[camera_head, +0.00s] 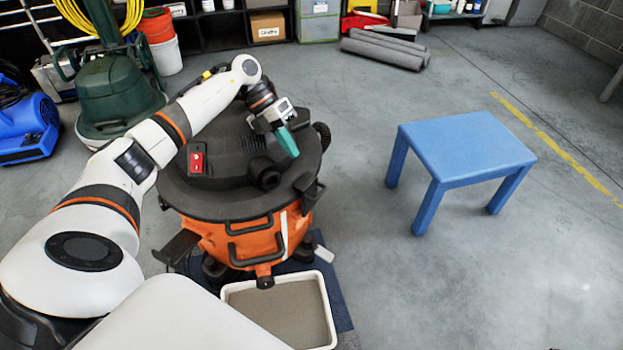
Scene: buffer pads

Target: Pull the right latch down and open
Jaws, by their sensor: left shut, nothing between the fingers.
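An orange vacuum (255,240) with a black lid (225,200) stands on the floor in front of me. A black latch (308,186) sits at the right edge of the lid; whether it is fastened I cannot tell. Another black latch (177,247) sticks out at the lower left of the drum. My left gripper (290,146), with teal fingers, is shut and empty. It hangs over the right part of the lid, above and apart from the right latch in the picture. My right gripper is not in view.
A white tray (226,291) with a grey filling is in front of the vacuum, on a dark blue mat (338,300). A blue table (467,145) stands to the right, with clear floor between. A green machine (115,92) and blue blower (28,128) are at left.

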